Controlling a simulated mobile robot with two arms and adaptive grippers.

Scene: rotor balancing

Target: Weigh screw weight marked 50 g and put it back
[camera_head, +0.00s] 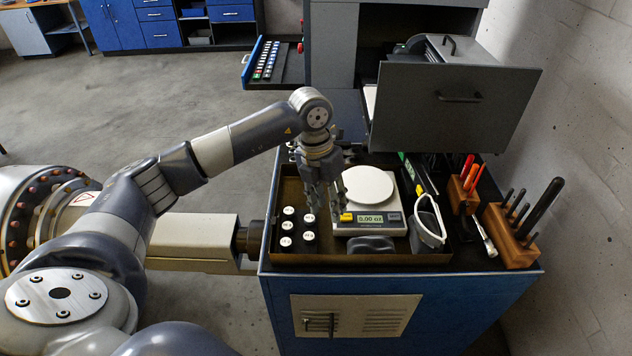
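Several small dark screw weights with white tops (288,226) stand in two columns at the left of a brown tray (410,258). Their markings are too small to read, so I cannot tell which is the 50 g one. A scale with a round white plate (368,186) stands to their right. The plate is empty and the display (371,218) seems to read 0.00. My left gripper (326,211) points down between the weights and the scale, its fingers apart with nothing visible between them. It may hide part of the weights' area. My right gripper is not in view.
Wooden tool blocks (510,238) stand at the right, near the wall.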

